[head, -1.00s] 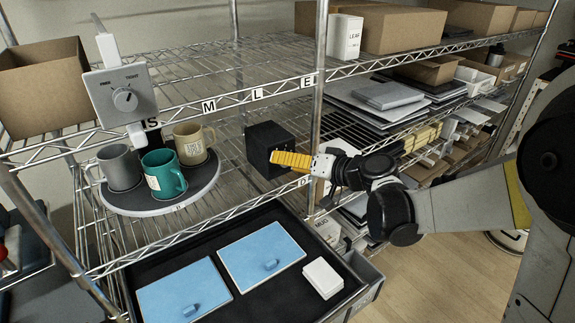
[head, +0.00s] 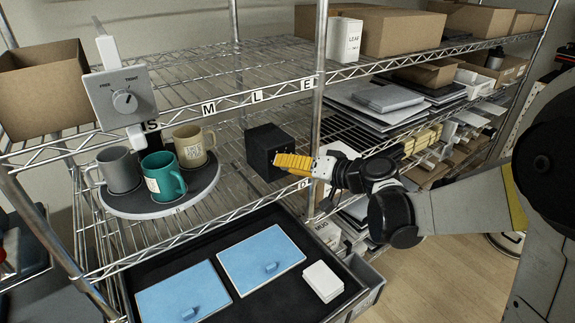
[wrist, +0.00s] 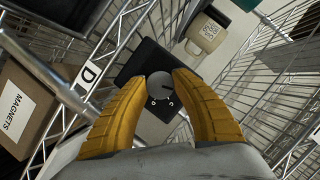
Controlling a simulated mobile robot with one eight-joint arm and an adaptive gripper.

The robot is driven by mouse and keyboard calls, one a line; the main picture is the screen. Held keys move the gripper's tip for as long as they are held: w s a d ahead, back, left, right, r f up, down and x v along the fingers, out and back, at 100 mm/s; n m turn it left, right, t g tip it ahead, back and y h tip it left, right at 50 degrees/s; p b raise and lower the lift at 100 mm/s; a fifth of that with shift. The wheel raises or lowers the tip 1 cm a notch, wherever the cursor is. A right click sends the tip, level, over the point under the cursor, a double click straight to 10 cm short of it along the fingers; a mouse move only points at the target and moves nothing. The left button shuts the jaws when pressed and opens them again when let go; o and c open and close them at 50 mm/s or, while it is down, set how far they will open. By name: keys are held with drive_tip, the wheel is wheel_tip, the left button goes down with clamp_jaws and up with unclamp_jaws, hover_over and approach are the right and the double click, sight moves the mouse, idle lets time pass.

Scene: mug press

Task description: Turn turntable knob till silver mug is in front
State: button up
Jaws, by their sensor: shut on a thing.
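The silver-grey mug (head: 119,170) stands at the left of the round dark turntable (head: 152,206). A teal mug (head: 163,177) stands at the turntable's front, and a cream mug (head: 192,147) stands at its right. A black box (head: 262,140) sits on the same shelf to the right. In the wrist view, a round grey knob (wrist: 160,86) on the black box (wrist: 139,62) lies between my yellow fingertips. My gripper (head: 277,162) is shut on this knob. The cream mug also shows in the wrist view (wrist: 206,32).
A grey panel (head: 113,85) with a FREE/TIGHT dial hangs at the upper left. A shelf post (head: 316,110) stands close by my gripper. A dark tray (head: 231,302) with blue lids lies below. Cardboard boxes fill the upper shelf.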

drive_tip(key=m+y+b, duration=0.1)
drive_tip(key=m+b, duration=0.1)
drive_tip(key=m, duration=0.1)
drive_tip(key=shift+f+m+y, duration=0.15)
drive_tip(key=shift+m+y, duration=0.15)
drive_tip(key=shift+y, duration=0.1)
drive_tip(key=shift+m+y+b, duration=0.9)
drive_tip(key=shift+m+b, duration=0.15)
drive_tip(key=shift+m, duration=0.75)
drive_tip(key=o, duration=1.2)
drive_tip(key=shift+a, duration=0.1)
drive_tip(key=v, duration=1.2)
